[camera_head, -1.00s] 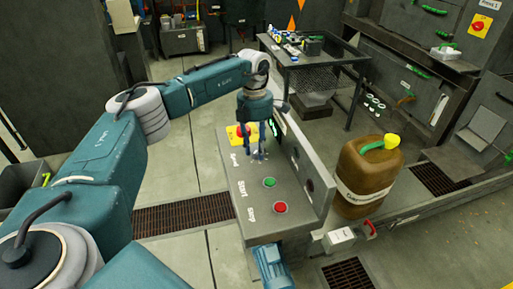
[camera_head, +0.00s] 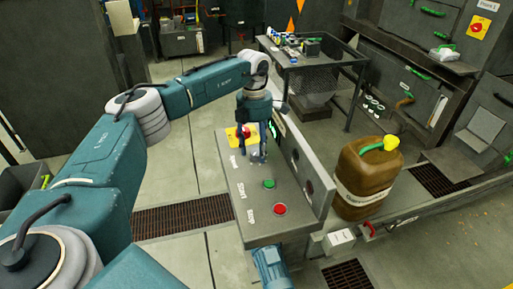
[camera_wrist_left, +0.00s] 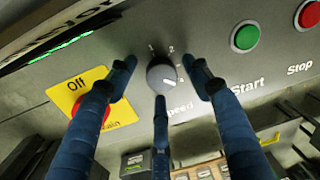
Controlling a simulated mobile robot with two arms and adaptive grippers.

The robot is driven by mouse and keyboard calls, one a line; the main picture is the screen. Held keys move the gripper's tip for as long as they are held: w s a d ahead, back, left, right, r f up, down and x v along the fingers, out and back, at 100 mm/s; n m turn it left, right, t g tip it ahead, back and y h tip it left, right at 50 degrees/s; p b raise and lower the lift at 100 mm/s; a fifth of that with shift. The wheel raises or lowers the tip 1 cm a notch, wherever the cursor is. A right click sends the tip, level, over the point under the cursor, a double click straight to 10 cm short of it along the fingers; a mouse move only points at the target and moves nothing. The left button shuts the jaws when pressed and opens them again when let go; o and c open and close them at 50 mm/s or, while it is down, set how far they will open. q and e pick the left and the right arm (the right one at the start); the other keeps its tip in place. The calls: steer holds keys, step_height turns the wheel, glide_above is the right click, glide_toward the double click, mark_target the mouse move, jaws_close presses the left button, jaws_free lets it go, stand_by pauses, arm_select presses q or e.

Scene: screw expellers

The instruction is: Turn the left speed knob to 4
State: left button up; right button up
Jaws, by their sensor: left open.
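The speed knob (camera_wrist_left: 161,74) is a dark grey dial on the grey control panel (camera_head: 243,207). In the left wrist view it sits between the open fingers of my left gripper (camera_wrist_left: 160,82), with marks including 1 and 2 around it and the word "Speed" below. A pale pointer line on the knob faces the lower right in that view. One finger lies on each side of it and a third is below; I cannot tell if they touch it.
A green start button (camera_head: 269,184) and a red stop button (camera_head: 279,209) are on the same panel. A red main switch on a yellow plate (camera_wrist_left: 92,108) is beside the knob. A brown canister (camera_head: 366,180) stands right of the panel.

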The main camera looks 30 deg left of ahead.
mark_target(255, 150)
arm_select(q)
step_height(255, 150, up, 12)
steer(key=shift+w+a, duration=0.2)
steer(key=shift+a, duration=0.1)
steer(key=shift+f, duration=0.1)
stand_by(0.5)
